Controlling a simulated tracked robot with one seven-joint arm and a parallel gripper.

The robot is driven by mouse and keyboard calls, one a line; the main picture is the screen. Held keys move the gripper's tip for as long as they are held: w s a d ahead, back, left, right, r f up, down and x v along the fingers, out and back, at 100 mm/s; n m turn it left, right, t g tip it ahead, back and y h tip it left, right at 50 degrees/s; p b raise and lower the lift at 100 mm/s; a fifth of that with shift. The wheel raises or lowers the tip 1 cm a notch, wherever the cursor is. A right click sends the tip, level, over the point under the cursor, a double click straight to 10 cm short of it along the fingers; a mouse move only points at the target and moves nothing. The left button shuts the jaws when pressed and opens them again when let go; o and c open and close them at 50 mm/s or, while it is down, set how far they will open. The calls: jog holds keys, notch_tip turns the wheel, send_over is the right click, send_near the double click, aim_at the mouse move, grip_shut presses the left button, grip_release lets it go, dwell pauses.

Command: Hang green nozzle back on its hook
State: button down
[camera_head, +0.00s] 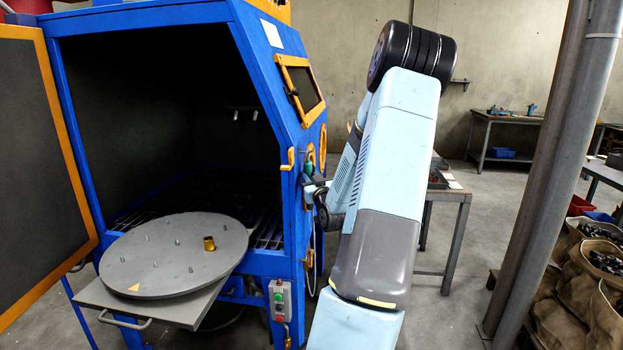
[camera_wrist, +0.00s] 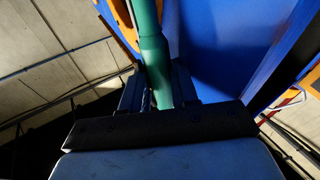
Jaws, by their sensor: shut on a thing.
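The green nozzle (camera_wrist: 150,45) is a green tube in the wrist view. It stands between the fingers of my gripper (camera_wrist: 157,88), which are shut on it. Its upper end runs out of the top of the picture. In the head view the nozzle (camera_head: 308,169) is a small green patch at the side of the blue cabinet, with my gripper (camera_head: 316,189) close by and partly hidden by my arm. An orange hook-shaped bracket (camera_head: 289,159) sits on the cabinet's front right edge, just left of the nozzle. I cannot tell whether nozzle and bracket touch.
The blue blaster cabinet (camera_head: 262,75) stands open, its door (camera_head: 35,150) swung left. A grey turntable (camera_head: 165,262) bears a brass piece (camera_head: 209,243). A control box (camera_head: 280,300) hangs low on the cabinet. A workbench (camera_head: 450,195) stands behind my arm, and a pillar (camera_head: 550,170) to the right.

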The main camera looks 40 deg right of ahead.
jog(key=c, duration=0.9)
grip_release()
jog(key=shift+o, duration=0.6)
jog(key=shift+a, duration=0.1)
jog(key=shift+w+a, duration=0.1)
